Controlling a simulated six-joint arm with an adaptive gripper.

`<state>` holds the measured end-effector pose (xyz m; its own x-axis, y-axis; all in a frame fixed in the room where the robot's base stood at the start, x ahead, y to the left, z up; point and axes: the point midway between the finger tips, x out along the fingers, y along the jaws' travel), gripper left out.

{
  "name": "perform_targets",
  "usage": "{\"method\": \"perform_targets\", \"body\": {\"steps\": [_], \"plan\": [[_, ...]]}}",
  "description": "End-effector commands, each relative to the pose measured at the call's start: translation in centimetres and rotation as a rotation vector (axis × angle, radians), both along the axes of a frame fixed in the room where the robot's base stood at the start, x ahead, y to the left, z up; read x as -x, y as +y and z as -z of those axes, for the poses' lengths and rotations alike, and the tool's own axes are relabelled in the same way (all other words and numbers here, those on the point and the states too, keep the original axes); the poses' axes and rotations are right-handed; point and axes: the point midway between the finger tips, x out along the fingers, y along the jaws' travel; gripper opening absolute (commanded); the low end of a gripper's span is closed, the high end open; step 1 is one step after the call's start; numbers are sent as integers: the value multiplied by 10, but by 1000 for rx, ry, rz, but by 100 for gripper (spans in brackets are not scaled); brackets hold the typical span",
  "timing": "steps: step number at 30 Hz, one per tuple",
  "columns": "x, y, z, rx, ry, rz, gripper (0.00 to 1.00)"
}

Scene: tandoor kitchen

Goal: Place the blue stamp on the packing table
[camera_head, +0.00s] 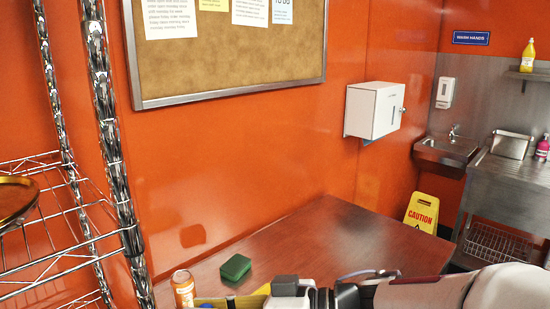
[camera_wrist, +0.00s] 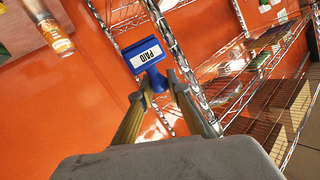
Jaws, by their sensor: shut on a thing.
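My gripper (camera_wrist: 156,86) is shut on the blue stamp (camera_wrist: 130,46) by its handle. The stamp's white PAID label faces the camera in the wrist view. In the head view my gripper (camera_head: 245,300) is at the bottom edge, low over or in front of the near part of the reddish-brown table (camera_head: 335,240). Only a small bit of blue shows there at the gripper's left end, and the rest of the stamp is out of frame. I cannot tell how high the stamp is relative to the tabletop.
A chrome wire rack (camera_head: 110,140) stands at the left. The table's middle and right are clear. A yellow caution sign (camera_head: 421,212) stands beyond it.

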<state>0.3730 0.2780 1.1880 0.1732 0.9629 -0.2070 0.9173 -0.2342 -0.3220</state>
Motion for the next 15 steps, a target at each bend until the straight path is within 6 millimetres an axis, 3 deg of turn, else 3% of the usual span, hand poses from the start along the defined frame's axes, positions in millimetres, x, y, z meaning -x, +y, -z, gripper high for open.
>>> {"method": "perform_targets", "body": {"steps": [15], "plan": [[-5,-10,90,0,8,-32,0]]}}
